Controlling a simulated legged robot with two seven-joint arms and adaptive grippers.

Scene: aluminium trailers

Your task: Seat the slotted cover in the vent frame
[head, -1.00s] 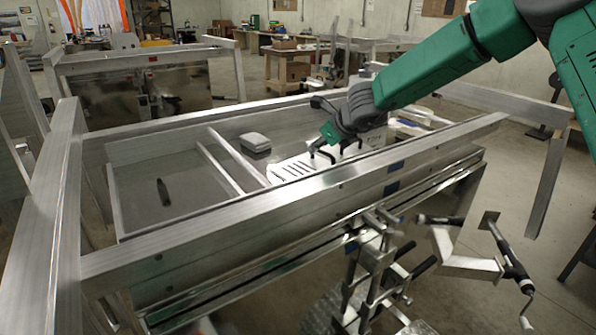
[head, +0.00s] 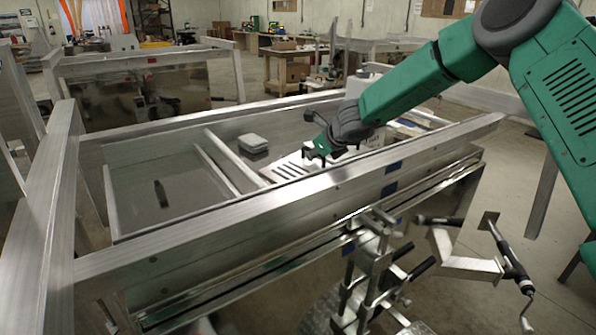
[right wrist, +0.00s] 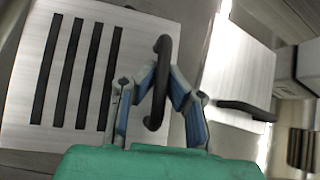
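The slotted cover (head: 291,168) is a pale metal plate with a row of dark slots. It is in the trailer bed, right of the cross bars, partly hidden by the near rail. The right wrist view shows its slots (right wrist: 78,72) at the left and its black curved handle (right wrist: 163,48). My right gripper (head: 316,150) is at the cover's right side. In the right wrist view its blue-padded fingers (right wrist: 161,84) close in on both sides of the handle. I cannot pick out the vent frame for certain. My left gripper is not in view.
The trailer's near rail (head: 250,206) stands between the camera and the cover. Two cross bars (head: 236,160) span the bed, with a small grey stack (head: 253,143) behind them. Another pale plate (right wrist: 243,65) with a black handle lies to the right in the right wrist view.

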